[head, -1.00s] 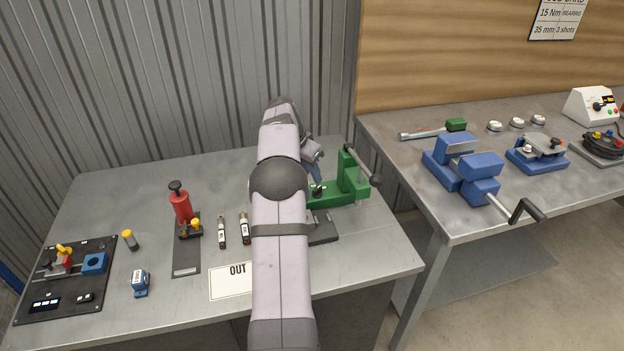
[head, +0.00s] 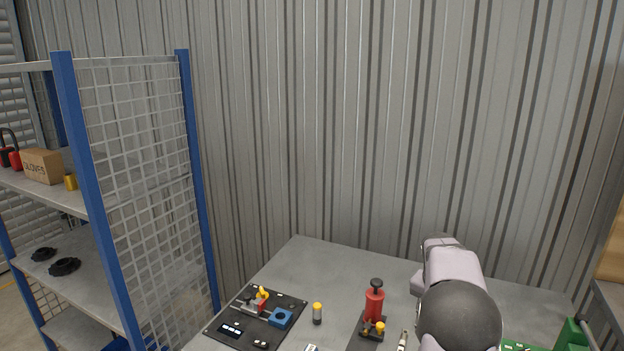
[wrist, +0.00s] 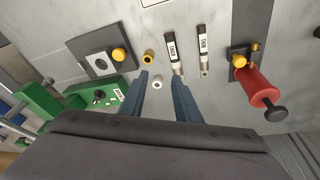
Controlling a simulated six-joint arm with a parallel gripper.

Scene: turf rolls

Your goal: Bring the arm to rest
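My arm (head: 455,280) reaches over the grey bench at the lower right of the head view, and its gripper is hidden there. In the wrist view my gripper (wrist: 165,85) shows two blue-grey fingers, spread apart with nothing between them. Ahead of the fingers, on or above the bench top, are a small brass ring (wrist: 149,57), a white ring (wrist: 157,84) and two labelled cylinders, one (wrist: 173,50) nearer the fingers and one (wrist: 203,50) to its right.
A red pump-like tool (head: 374,303) stands on the bench (head: 330,260); it is at the right in the wrist view. A black fixture board (head: 255,315) and yellow-capped bottle (head: 317,313) are left. A blue-framed rack (head: 95,200) stands beyond.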

